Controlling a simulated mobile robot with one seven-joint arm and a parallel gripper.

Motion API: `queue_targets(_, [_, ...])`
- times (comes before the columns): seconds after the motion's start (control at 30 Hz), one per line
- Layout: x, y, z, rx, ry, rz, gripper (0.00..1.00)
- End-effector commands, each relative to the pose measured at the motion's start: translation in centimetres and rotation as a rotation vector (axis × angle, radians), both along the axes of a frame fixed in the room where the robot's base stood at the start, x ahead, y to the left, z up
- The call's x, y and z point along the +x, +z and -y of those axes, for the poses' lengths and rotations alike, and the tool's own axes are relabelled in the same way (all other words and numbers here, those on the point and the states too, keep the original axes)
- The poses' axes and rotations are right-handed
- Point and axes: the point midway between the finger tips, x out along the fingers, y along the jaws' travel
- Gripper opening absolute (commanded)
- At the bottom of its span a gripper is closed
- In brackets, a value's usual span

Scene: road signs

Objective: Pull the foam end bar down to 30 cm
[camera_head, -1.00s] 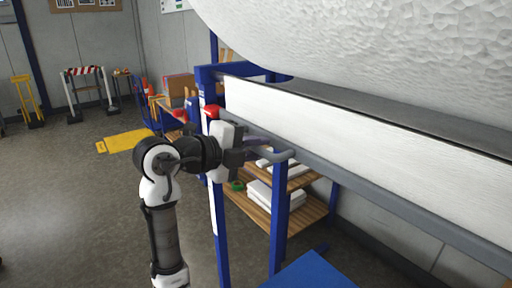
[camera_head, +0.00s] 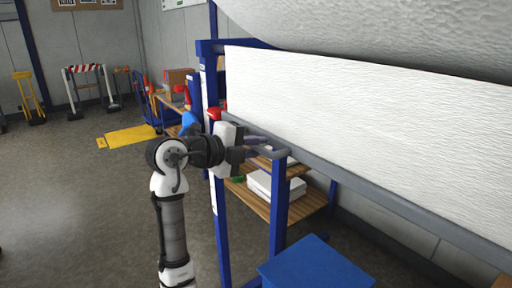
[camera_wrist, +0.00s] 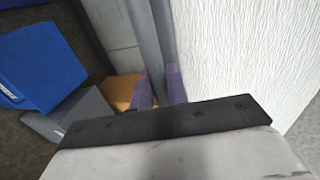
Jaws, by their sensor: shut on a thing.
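The foam end bar is a long grey bar (camera_head: 390,198) along the lower edge of a white foam sheet (camera_head: 380,130). The sheet hangs from a large foam roll (camera_head: 400,35) on a blue frame. A grey handle (camera_head: 280,152) sticks out at the bar's left end. My gripper (camera_head: 262,146) is at this handle. In the wrist view its purple fingertips (camera_wrist: 160,88) are closed around a grey tube (camera_wrist: 148,45), beside the white foam. Part of the grip is hidden by the fingers.
The blue frame's posts (camera_head: 278,205) stand close to my gripper. Behind is a wooden shelf (camera_head: 250,200) with white stacks. A blue box (camera_head: 315,265) stands below the bar. The floor at left is open, with a yellow platform (camera_head: 130,138) farther back.

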Motion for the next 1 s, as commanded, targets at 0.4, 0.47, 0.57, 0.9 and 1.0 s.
queue_targets(0.4, [0.1, -12.8, 0.0, 0.001, -0.003, 0.001, 0.00])
queue_targets(0.47, [0.1, -14.2, 0.0, 0.000, -0.003, 0.000, 0.00])
queue_targets(0.57, [0.1, -16.2, 0.0, 0.001, -0.003, 0.001, 0.00])
queue_targets(0.9, [0.1, -20.2, 0.0, 0.000, -0.002, 0.002, 0.00])
queue_targets(1.0, [0.1, -20.6, 0.0, 0.000, -0.002, 0.002, 0.00])
